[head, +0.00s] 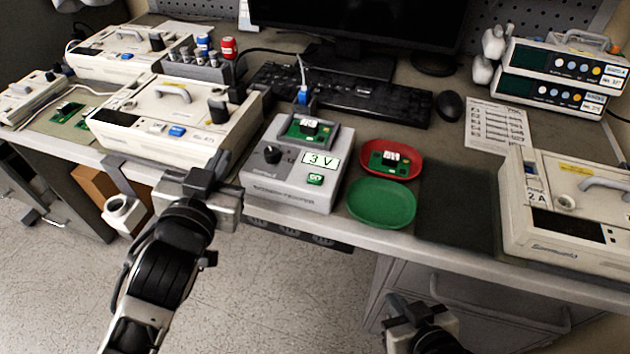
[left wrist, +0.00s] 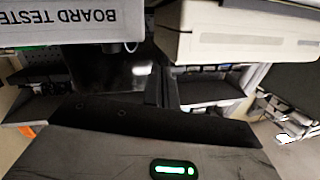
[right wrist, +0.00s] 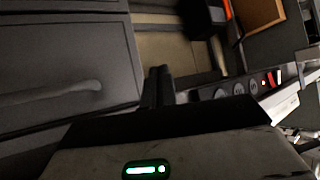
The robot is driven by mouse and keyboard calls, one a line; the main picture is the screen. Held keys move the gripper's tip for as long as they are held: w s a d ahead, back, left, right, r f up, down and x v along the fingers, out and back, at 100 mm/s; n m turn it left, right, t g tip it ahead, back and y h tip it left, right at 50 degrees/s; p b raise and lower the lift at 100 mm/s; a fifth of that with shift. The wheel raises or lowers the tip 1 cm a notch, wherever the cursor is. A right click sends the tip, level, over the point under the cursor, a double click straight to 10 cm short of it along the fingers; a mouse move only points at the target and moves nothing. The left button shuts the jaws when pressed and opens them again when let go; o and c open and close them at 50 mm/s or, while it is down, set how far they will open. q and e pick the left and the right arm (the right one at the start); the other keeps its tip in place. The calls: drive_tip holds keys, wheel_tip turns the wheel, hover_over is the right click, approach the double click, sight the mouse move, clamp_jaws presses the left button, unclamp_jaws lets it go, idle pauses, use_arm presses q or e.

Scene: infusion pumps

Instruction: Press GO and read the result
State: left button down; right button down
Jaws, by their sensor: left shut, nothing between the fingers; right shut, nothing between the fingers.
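The grey board tester (head: 262,180) stands near the front edge of the bench; its label side shows upside down in the left wrist view (left wrist: 55,20). Its display (head: 320,161) reads "3 V". The green GO button (head: 315,179) is below the display and uncovered. A dark knob (head: 272,155) is to the left. A green board (head: 298,129) sits at the tester's top, with a blue plug (head: 303,95) behind it. My left gripper (head: 218,165) is shut and empty, left of the tester. My right gripper (head: 395,304) is shut and empty, low in front of the bench.
A red dish (head: 410,172) holding a board (head: 377,160) and an empty green dish (head: 382,203) are right of the tester. White pumps stand at left (head: 140,140) and right (head: 560,245). A dark mat (head: 455,210) is clear. A keyboard (head: 370,103) lies behind.

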use_arm(q)
drive_tip(key=d+r+m+t+h, duration=0.1)
drive_tip(key=d+r+m+h, duration=0.3)
drive_tip(key=r, duration=0.2)
drive_tip(key=s+d+r+m+t+h, duration=0.1)
drive_tip(key=d+r+m+h, duration=0.2)
drive_tip(key=r+h, duration=0.3)
drive_tip(key=d+r+m+t+h, duration=0.1)
drive_tip(key=d+r+m+h, duration=0.25)
drive_tip(key=r, duration=0.35)
drive_tip(key=s+d+r+m+g+h, duration=0.2)
drive_tip(key=s+d+m+g+h, duration=0.65)
drive_tip(key=m+g, duration=1.2)
drive_tip(key=d+f+m+y+b, duration=0.1)
drive_tip(key=d+f+m+y, duration=0.25)
drive_tip(key=f+y, duration=0.65)
drive_tip(key=w+a+f+n+t+y, duration=0.1)
drive_tip(key=w+a+n+t+y, duration=0.2)
drive_tip(key=w+a+t+y, duration=0.4)
drive_tip(key=shift+w+a+y, duration=0.65)
drive_tip(key=shift+w+y, duration=0.4)
drive_tip(key=shift+y, duration=0.15)
